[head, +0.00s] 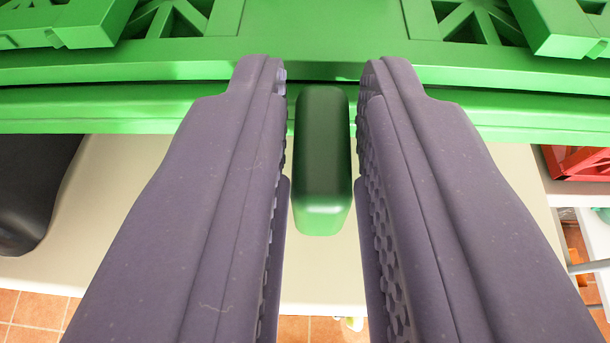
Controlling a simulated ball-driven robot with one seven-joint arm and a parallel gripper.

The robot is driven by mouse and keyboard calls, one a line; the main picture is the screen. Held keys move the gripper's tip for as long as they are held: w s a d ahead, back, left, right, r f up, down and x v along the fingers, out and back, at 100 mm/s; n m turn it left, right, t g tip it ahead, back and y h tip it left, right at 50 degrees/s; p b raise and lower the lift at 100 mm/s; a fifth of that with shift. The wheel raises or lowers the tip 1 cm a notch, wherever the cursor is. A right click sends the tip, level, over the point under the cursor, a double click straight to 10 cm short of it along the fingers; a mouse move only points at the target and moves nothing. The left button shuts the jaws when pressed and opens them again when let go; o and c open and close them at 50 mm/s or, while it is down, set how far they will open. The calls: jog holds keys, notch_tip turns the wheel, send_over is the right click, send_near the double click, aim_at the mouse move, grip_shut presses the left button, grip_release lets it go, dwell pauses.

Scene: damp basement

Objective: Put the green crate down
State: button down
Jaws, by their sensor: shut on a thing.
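The green crate (320,30) fills the top of the head view, with lattice panels at its left and right. A dark green grip block (322,160) sticks out from its near side toward me. My gripper (322,78) has its two purple-grey textured fingers on either side of this block, shut on it. The fingertips reach the crate's near rim. The crate's far side is out of view, and I cannot tell whether its underside touches the pale surface below.
A pale tabletop (110,230) lies beneath the crate. A dark rounded object (35,195) is at the left edge. A red crate-like object (580,163) shows at the right edge. Terracotta floor tiles (35,312) show past the table's near edge.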

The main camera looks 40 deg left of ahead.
jog(key=f, duration=0.1)
jog(key=w+f, duration=0.1)
jog(key=f, duration=0.1)
jog(key=w+f, duration=0.1)
jog(key=shift+w+d+f, duration=0.1)
jog(key=shift+w+f, duration=0.05)
jog(key=shift+f, duration=0.2)
jog(key=f, duration=0.1)
jog(key=s+f, duration=0.1)
jog(key=f, duration=0.1)
jog(key=shift+s+a+f, duration=0.1)
jog(key=shift+a+f, duration=0.05)
jog(key=shift+a, duration=0.05)
jog(key=shift+d+f, duration=0.1)
jog(key=shift+f, duration=0.15)
jog(key=shift+w+f, duration=0.1)
jog(key=shift+w, duration=0.3)
jog(key=c, duration=1)
grip_release()
jog(key=shift+s, duration=0.15)
